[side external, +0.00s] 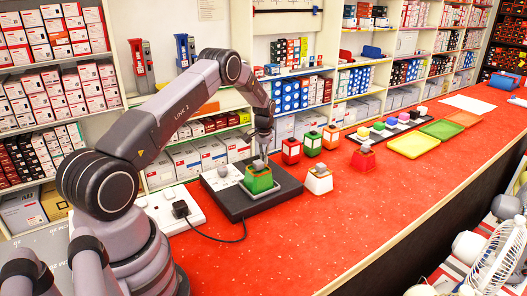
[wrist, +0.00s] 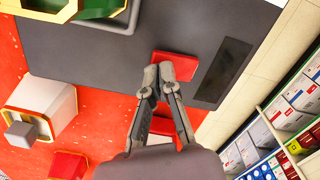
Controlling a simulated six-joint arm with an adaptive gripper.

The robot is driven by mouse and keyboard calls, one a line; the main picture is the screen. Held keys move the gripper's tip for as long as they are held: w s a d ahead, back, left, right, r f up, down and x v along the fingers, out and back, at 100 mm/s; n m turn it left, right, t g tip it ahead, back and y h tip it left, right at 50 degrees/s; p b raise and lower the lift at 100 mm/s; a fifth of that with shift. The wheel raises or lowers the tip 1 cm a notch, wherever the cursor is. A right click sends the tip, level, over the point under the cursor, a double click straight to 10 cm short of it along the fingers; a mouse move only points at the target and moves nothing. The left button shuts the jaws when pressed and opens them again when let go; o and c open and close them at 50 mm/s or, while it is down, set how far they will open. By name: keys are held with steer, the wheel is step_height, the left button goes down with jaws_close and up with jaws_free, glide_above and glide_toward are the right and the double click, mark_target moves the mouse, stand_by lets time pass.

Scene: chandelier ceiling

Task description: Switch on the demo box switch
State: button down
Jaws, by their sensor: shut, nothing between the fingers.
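The demo box (side external: 238,205) is a low dark slab on the red counter, with a grey tray and a green block on top. In the wrist view, its grey top (wrist: 90,50) carries a raised red switch (wrist: 181,66) near one edge. My gripper (wrist: 158,74) is shut and empty, its fingertips at the switch's left end and partly overlapping it. I cannot tell whether they touch, or which way the switch is set. In the side view, my gripper (side external: 262,152) is just behind the green block, and the switch is hidden.
The green block (side external: 258,178) stands on the box close to my gripper. A white power strip (side external: 158,207) with a black plug and cable lies left. A white block (side external: 319,182) and red block (side external: 291,151) stand nearby. The counter's front is clear.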

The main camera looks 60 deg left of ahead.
steer(key=shift+f, duration=0.4)
steer(key=shift+r, duration=3.55)
steer(key=shift+r, duration=0.1)
steer(key=s+d+r+m+t, duration=0.1)
steer(key=s+d+r, duration=0.2)
steer(key=d+r, duration=0.45)
steer(key=s+d+r+m+t, duration=0.1)
steer(key=s+d+r, duration=0.25)
steer(key=r, duration=0.65)
steer(key=s+d+r+m+t, duration=0.1)
steer(key=s+d+r, duration=0.2)
steer(key=d+r, duration=0.45)
steer(key=s+d+r+m+t, duration=0.1)
steer(key=s+d+r, duration=0.2)
steer(key=s, duration=0.3)
steer(key=s+d+r, duration=0.2)
steer(key=s+r, duration=0.1)
steer(key=s, duration=0.3)
steer(key=s+d+f+m+t, duration=0.1)
steer(key=s+d, duration=0.3)
steer(key=s, duration=0.8)
steer(key=shift+s+f+m+t, duration=0.3)
steer(key=shift+s+f+m, duration=0.1)
steer(key=shift+f+m, duration=0.15)
